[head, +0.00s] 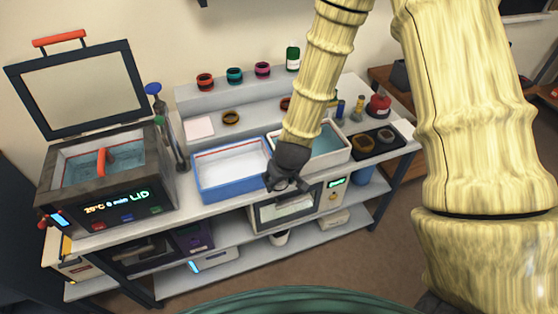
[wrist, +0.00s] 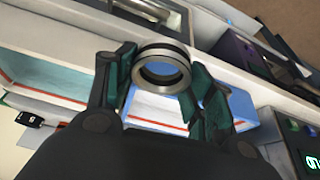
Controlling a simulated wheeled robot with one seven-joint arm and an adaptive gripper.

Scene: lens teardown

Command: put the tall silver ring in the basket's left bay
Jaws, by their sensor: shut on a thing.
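My gripper (head: 282,186) is shut on a silver ring with a dark band, the tall silver ring (wrist: 161,70), which sits between the fingers in the wrist view. In the head view the ring is mostly hidden by the gripper (wrist: 162,88), which is above the bench's front edge, between the blue tray and the white tray. The basket (head: 101,161), with an orange-red handle, appears to sit inside the open cleaner at the left, well away from my gripper. Its bays are hard to make out.
The cleaner (head: 150,205) has its lid (head: 80,88) raised. A blue tray (head: 205,186) and a white-rimmed tray (head: 335,155) stand on the bench. Bottles and a blue-topped tool stand between cleaner and blue tray. Coloured rings (head: 235,75) line the back shelf. A dark mat (head: 373,141) holds rings at right.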

